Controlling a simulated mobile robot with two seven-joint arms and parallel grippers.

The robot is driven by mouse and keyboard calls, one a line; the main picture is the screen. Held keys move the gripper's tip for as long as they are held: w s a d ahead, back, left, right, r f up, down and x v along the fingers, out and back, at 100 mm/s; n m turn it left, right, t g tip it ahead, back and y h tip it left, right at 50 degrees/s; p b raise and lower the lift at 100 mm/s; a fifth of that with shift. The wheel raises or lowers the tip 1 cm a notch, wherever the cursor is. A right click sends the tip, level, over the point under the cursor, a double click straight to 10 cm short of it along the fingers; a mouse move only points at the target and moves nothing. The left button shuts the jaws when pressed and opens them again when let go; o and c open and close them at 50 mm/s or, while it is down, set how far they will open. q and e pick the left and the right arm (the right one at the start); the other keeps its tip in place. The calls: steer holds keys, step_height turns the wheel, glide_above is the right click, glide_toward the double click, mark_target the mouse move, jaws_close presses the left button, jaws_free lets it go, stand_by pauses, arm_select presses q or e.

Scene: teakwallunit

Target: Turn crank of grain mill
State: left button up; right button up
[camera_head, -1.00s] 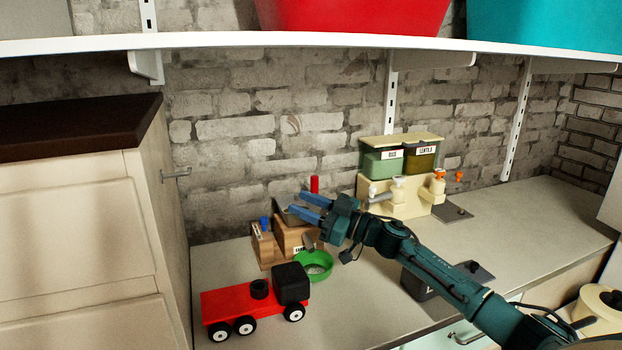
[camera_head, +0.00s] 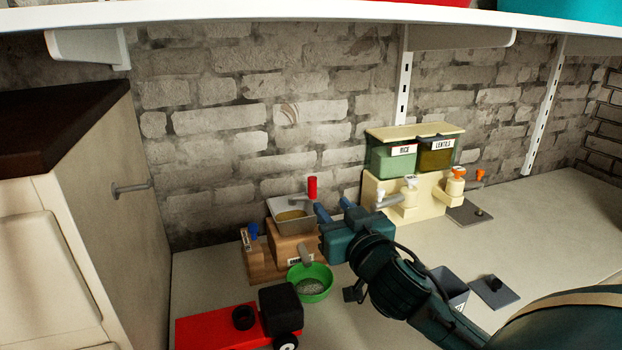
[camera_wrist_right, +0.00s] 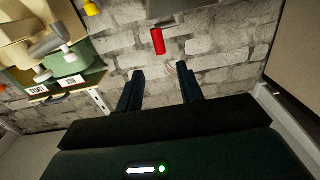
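The grain mill (camera_head: 292,247) is a wooden box with a grey hopper on top, standing on the counter by the brick wall. Its crank has an upright red handle (camera_head: 312,188), which also shows in the right wrist view (camera_wrist_right: 158,41). A green bowl (camera_head: 311,290) sits under the mill's spout. My right gripper (camera_head: 333,209) is open and empty, just right of the mill and a little below the red handle. In the wrist view the handle is beyond the fingertips, between their lines, not touched. My left gripper is not in view.
A red toy truck (camera_head: 225,328) stands at the front left. A rice and lentils dispenser (camera_head: 415,190) stands right of the mill. A shelf (camera_head: 300,16) runs above, and a cabinet (camera_head: 110,200) closes off the left.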

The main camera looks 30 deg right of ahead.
mark_target(314, 184)
steer(key=p+x, duration=0.2)
steer(key=x, duration=0.8)
steer(key=shift+r, duration=0.1)
steer(key=shift+w+d, duration=0.2)
steer(key=shift+w, duration=0.5)
jaws_close()
